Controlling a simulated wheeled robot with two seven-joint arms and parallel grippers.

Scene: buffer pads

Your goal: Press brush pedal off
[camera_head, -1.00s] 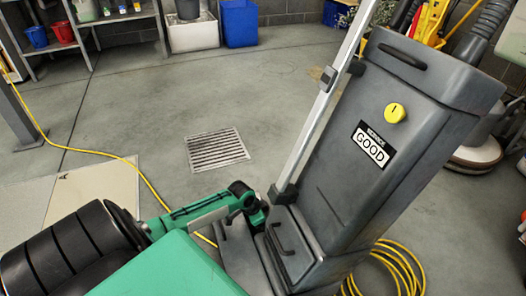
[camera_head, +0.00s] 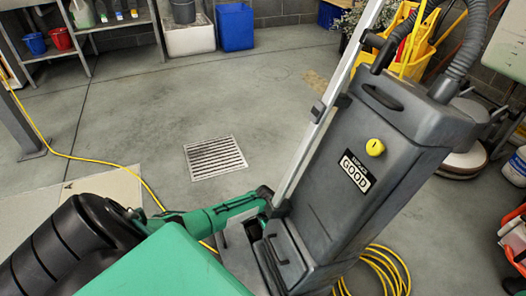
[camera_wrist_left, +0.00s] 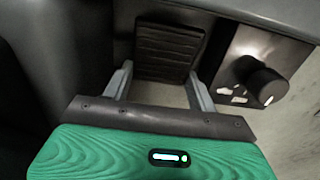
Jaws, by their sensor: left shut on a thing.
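The floor-cleaning machine (camera_head: 345,205) stands tilted in the middle of the head view, grey, with a yellow knob (camera_head: 375,147) and a "GOOD" label. A black ribbed pedal (camera_wrist_left: 168,52) shows at the top middle of the left wrist view. My left gripper (camera_wrist_left: 160,72) has its two grey fingers on either side of this pedal, shut on it. In the head view my left arm reaches the machine's low left side, and the fingertips are hidden there. My right gripper is in neither view.
A black round knob (camera_wrist_left: 266,84) on a panel is right of the pedal. A yellow hose (camera_head: 385,268) lies coiled by the machine's base. A floor drain (camera_head: 214,157) lies in open floor at left. Yellow buckets (camera_head: 410,45) stand behind the machine.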

